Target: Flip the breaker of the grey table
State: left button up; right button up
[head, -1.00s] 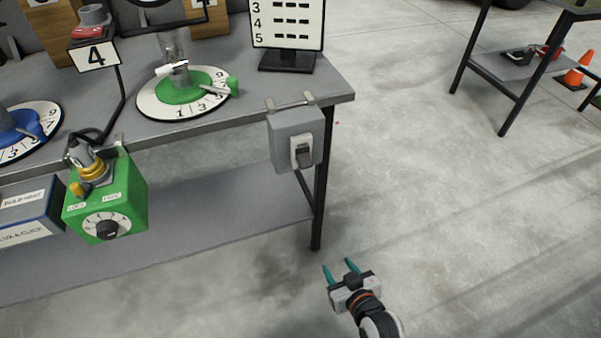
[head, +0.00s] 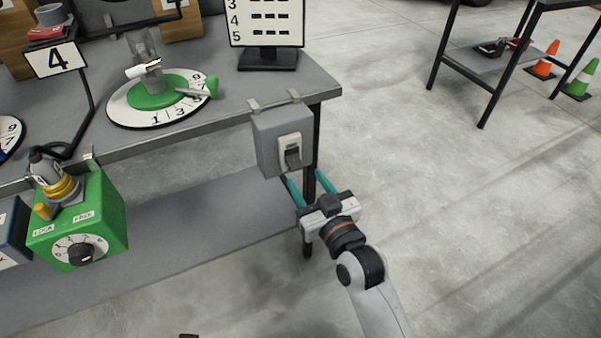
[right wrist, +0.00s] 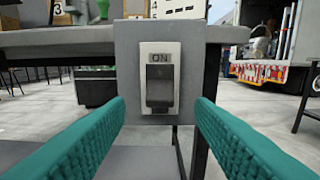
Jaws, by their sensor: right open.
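The breaker is a grey box (head: 268,143) hung by clips on the front edge of the grey table (head: 230,107), near its right corner. Its dark switch (head: 293,158) sits in a pale plate. In the right wrist view the switch (right wrist: 160,87) is centred below a label reading "ON". My right gripper (head: 308,179) is open and empty, just below and in front of the box. Its teal fingers (right wrist: 158,125) stand either side of the switch in the wrist view, apart from it. A small dark piece at the head view's bottom edge is too little to identify.
A green box with a dial (head: 85,235) hangs at the table's left front. A green numbered disc (head: 160,97) and a sign (head: 266,28) stand on top. A lower shelf (head: 200,230) lies below.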

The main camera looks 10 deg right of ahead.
aim_at(296, 164)
pick_arm(q)
jog(key=shift+r, duration=0.85)
pick_arm(e)
jog(key=shift+x, duration=1.95)
jog(key=c, duration=1)
jog(key=shift+r, duration=0.1)
jog(key=p, duration=0.3)
jog(key=shift+r+g, duration=0.3)
jog(key=shift+g, duration=0.1)
jog(key=shift+g+p, duration=0.3)
jog(key=shift+p, duration=0.95)
pick_arm(q)
jog(key=s+f, duration=0.4)
jog(key=f, duration=0.4)
jog(key=s+a+f+g, duration=0.1)
jog(key=s+f, duration=0.3)
jog(key=f, duration=0.5)
jog(key=shift+s+f, duration=0.1)
